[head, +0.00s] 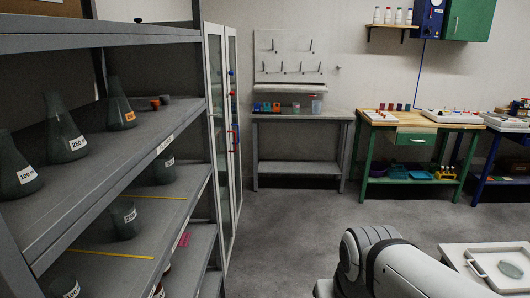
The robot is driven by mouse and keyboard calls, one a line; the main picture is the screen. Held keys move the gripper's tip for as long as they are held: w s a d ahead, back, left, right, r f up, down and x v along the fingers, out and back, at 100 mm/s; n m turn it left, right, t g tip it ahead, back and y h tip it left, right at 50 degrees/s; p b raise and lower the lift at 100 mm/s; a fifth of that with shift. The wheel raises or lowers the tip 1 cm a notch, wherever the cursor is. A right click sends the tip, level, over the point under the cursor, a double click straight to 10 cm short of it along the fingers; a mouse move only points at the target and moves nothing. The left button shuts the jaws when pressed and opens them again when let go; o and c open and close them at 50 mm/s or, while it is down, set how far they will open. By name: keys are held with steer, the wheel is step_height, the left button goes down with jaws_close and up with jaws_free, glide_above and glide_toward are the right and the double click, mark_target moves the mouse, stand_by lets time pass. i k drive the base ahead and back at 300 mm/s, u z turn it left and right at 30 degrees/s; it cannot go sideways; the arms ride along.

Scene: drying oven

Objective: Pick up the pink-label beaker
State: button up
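I cannot make out a beaker with a clearly pink label. Dark glass vessels stand on the grey shelf rack (150,150) at the left. On its middle level are a beaker with a white label (125,220) and another labelled vessel (164,171) behind it. A further labelled vessel (66,288) is cut by the bottom edge. A small pink patch (183,240) shows on the lower shelf; I cannot tell what it is. A clear vessel (316,106) stands on the far grey bench. My gripper is not in view; only my white arm shows at bottom right.
Conical flasks, one labelled 250 (66,132) and one with an orange label (120,106), stand on the upper shelf. An open glass door (224,140) stands past the rack. Benches line the back wall. A white tray (455,262) is at lower right. The middle floor is clear.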

mark_target(296, 105)
steer(key=z, duration=0.55)
steer(key=i, duration=1.6)
steer(key=z, duration=0.5)
steer(key=i, duration=1.75)
steer(key=u, duration=0.3)
steer(key=i, duration=1.65)
steer(key=u, duration=0.75)
steer(key=i, duration=1.3)
steer(key=u, duration=0.45)
steer(key=k, duration=0.9)
steer(key=u, duration=0.15)
steer(key=i, duration=0.95)
steer(key=z, duration=0.1)
